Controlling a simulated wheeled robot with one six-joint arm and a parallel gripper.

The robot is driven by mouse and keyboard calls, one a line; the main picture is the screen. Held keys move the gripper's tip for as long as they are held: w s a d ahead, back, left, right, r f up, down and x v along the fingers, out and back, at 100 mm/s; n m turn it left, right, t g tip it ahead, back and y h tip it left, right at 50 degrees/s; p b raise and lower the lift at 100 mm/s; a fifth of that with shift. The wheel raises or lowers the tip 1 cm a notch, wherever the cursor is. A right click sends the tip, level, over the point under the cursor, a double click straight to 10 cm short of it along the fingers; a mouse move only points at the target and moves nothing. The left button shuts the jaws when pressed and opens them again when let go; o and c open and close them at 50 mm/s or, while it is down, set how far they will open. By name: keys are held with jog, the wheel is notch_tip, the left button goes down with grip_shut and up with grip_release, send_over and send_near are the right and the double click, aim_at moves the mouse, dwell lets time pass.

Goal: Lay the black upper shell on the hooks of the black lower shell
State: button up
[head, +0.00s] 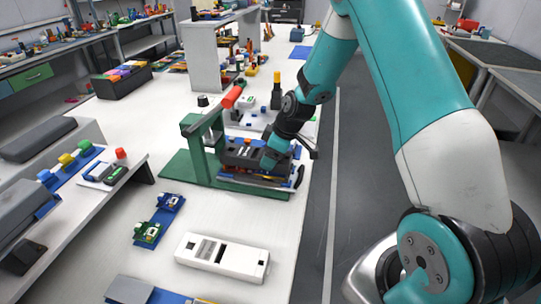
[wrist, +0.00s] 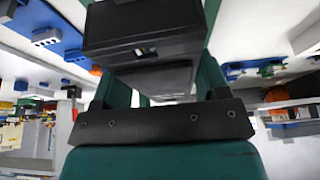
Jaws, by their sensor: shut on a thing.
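My gripper (head: 268,160) reaches down over the green fixture in the middle of the white table and is shut on a black part, which I take for the upper shell (head: 243,152). In the wrist view a black block with a small light slot (wrist: 143,30) fills the top middle. Below it is a second dark surface (wrist: 155,78), then a black bar with screws across a teal body. A low dark assembly with blue and red edges, likely the lower shell (head: 262,181), lies beneath my gripper. The hooks cannot be made out, nor whether the shells touch.
A green press frame (head: 205,150) with a red handle (head: 232,97) stands close left of my gripper. A white box (head: 222,258) and small blue and green parts (head: 148,233) lie nearer. The table's right edge is close.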

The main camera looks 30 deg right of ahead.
jog(key=shift+f+b, duration=0.85)
jog(key=shift+f, duration=0.25)
jog(key=o, duration=1)
jog(key=shift+r, duration=0.1)
jog(key=b+v, duration=0.1)
jog(key=v, duration=1.6)
jog(key=shift+s+d+r, duration=0.1)
jog(key=shift+r, duration=0.05)
